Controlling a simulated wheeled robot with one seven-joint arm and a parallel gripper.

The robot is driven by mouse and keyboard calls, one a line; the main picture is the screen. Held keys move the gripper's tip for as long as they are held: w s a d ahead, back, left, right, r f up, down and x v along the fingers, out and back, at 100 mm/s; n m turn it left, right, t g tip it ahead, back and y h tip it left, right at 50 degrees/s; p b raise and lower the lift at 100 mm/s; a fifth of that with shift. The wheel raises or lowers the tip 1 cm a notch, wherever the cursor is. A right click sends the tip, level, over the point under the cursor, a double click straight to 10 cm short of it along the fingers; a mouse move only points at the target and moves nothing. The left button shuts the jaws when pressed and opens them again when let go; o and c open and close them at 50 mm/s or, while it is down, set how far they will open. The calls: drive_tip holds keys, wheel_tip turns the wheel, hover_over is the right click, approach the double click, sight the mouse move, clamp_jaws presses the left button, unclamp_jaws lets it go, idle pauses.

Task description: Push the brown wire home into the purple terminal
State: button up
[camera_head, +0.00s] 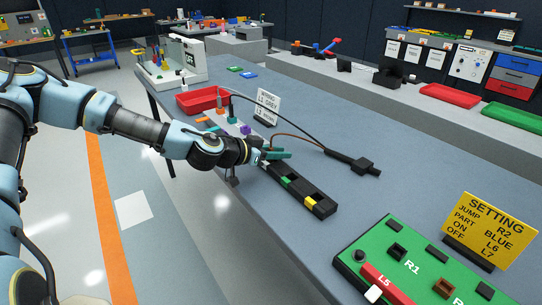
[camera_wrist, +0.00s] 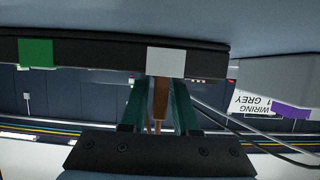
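The brown wire (camera_head: 300,139) runs in an arc from my gripper to a black cable piece lying on the bench. My gripper (camera_head: 276,154) has teal fingers, low over the bench at the far end of a black strip. In the wrist view, the brown wire's end (camera_wrist: 160,98) is between the fingers, which look closed on it. It points at the strip's grey patch; whether it touches is unclear. The purple terminal (camera_head: 246,129) is a small block left of and behind my gripper. A purple patch (camera_wrist: 293,111) shows at the right of the wrist view, apart from the fingers.
The black strip (camera_head: 320,208) has green and yellow patches. Orange and teal (camera_head: 232,117) blocks stand beyond the purple one. A wiring card (camera_head: 266,106), red tray (camera_head: 203,99) and black cable piece (camera_head: 352,161) are nearby. A green board (camera_head: 410,262) is front right.

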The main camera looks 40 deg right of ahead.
clamp_jaws()
drive_tip(key=shift+r, duration=0.2)
idle(0.3)
